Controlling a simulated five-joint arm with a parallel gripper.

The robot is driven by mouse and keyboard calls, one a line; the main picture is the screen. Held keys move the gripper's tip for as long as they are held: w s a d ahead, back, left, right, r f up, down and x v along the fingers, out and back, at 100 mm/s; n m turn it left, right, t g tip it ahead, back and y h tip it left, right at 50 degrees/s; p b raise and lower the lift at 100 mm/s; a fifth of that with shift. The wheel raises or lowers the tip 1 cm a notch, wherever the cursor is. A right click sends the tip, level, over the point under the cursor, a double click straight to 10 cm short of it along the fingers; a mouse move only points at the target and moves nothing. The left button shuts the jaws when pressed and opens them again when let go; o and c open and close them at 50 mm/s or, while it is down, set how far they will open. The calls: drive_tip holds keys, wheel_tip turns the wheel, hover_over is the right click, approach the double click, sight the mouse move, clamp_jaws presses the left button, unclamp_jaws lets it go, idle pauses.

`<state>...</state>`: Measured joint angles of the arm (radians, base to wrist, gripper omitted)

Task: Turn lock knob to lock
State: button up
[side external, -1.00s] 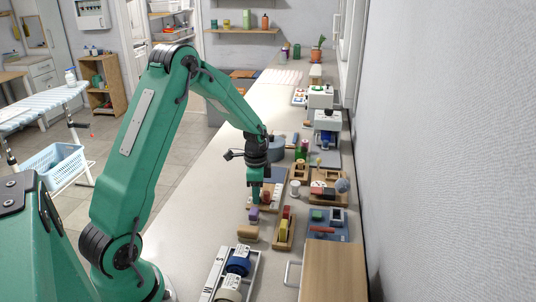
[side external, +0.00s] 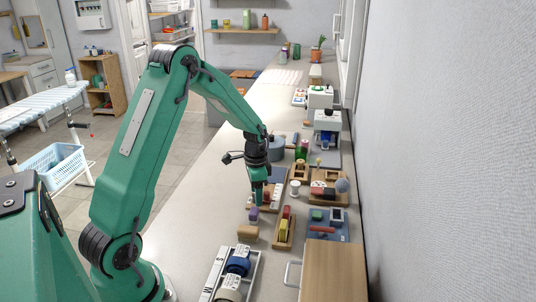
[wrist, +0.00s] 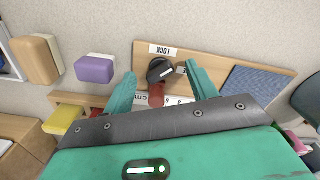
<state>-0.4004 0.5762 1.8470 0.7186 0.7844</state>
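The lock knob (wrist: 160,70) is black and round with a white mark. I cannot tell whether the right finger touches the small metal piece beside the knob. In the side external view my gripper (side external: 258,200) points down at the board, and the knob is hidden there.
A purple block (wrist: 95,68) and a tan block (wrist: 35,60) lie left of the board in the wrist view. A wooden tray with yellow blocks (side external: 284,228) stands close by. A white spool (side external: 295,188) is to the right.

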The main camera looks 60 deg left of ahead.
drive_tip(key=shift+r, duration=0.15)
drive_tip(key=shift+r, duration=3.8)
drive_tip(key=shift+c, duration=0.5)
drive_tip(key=c, duration=0.4)
drive_tip(key=m, duration=0.7)
drive_tip(key=shift+a, duration=0.35)
drive_tip(key=m, duration=0.6)
drive_tip(key=shift+a+m, duration=0.2)
drive_tip(key=shift+m, duration=0.1)
drive_tip(key=shift+f, duration=0.15)
drive_tip(key=shift+f, duration=3.8)
drive_tip(key=shift+c, duration=0.3)
